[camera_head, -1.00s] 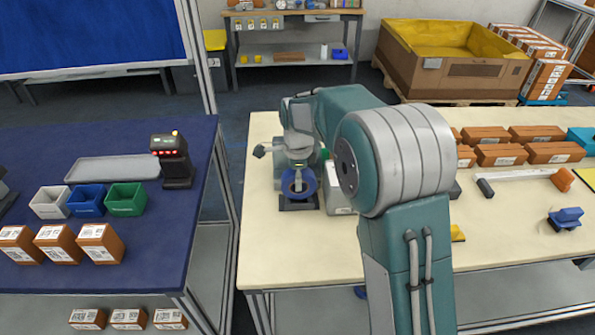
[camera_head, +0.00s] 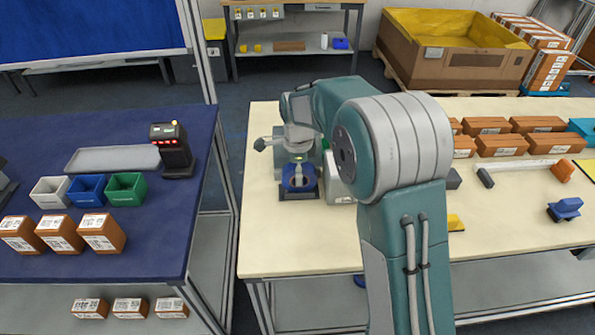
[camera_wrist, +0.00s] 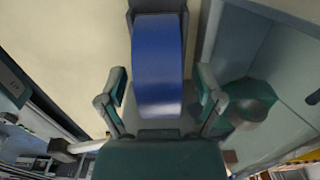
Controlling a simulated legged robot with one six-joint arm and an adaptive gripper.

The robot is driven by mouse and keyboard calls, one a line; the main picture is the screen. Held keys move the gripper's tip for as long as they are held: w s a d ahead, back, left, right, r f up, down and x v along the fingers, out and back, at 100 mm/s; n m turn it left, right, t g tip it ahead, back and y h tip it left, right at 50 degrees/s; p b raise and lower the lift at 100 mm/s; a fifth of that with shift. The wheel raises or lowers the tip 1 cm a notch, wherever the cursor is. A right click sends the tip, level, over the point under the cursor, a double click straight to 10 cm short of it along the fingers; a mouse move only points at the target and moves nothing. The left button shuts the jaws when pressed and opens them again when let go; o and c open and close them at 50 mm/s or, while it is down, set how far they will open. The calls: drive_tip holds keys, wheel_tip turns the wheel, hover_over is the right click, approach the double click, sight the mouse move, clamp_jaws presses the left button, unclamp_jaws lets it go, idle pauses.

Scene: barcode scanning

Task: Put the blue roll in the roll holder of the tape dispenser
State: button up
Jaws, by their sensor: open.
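The blue roll (camera_head: 299,180) is at the dark tape dispenser (camera_head: 299,194) near the left end of the cream table. My gripper (camera_head: 298,160) is just above and behind it. In the wrist view, the blue roll (camera_wrist: 158,65) lies between the two spread fingers of my gripper (camera_wrist: 160,78), with gaps visible on both sides. A dark part of the dispenser (camera_wrist: 141,6) shows beyond the roll. The contact between the roll and the roll holder is hidden, so I cannot tell how fully it is seated.
A light grey box-like device (camera_head: 338,188) stands right beside the dispenser. Brown boxes (camera_head: 500,145), a white-and-orange tool (camera_head: 525,170) and a blue object (camera_head: 565,209) are farther right. The blue table (camera_head: 150,240) lies left across a gap.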

wheel_tip(320, 180, up, 12)
drive_tip(key=shift+f, duration=0.1)
idle(0.4)
idle(0.3)
